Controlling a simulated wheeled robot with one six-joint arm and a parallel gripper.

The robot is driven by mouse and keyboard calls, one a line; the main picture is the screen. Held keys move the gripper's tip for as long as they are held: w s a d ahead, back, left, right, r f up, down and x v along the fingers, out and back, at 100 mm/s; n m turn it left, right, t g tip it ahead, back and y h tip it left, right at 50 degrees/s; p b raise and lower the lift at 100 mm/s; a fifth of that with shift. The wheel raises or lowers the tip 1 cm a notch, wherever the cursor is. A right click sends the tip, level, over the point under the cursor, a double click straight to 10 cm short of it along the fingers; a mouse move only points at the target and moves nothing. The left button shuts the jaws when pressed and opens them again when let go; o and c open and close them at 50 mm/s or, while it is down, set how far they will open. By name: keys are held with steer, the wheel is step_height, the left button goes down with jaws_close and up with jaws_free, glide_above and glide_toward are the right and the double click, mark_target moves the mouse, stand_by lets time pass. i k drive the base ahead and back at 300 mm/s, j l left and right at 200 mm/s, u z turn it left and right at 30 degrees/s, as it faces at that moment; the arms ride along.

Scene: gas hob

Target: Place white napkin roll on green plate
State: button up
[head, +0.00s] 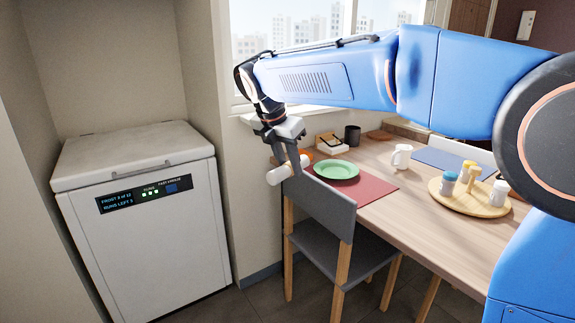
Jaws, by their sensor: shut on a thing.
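The white napkin roll (279,175) is held by my gripper (292,167), which is shut on it. The roll is tilted, in the air at the left end of the table, in front of the grey chair's backrest. The green plate (336,169) lies on a red placemat (372,189) on the table, to the right of my gripper. The plate looks empty. The roll and the plate appear apart.
The grey chair (322,207) stands at the table's near edge. A dark cup (352,135), a white mug (401,156) and a round wooden tray (483,208) with several shakers stand on the wooden table (420,200). A white chest freezer (150,215) is at left.

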mark_target(336, 170)
steer(key=i+j+z, duration=0.35)
steer(key=i+j, duration=0.15)
steer(key=i+z, duration=0.25)
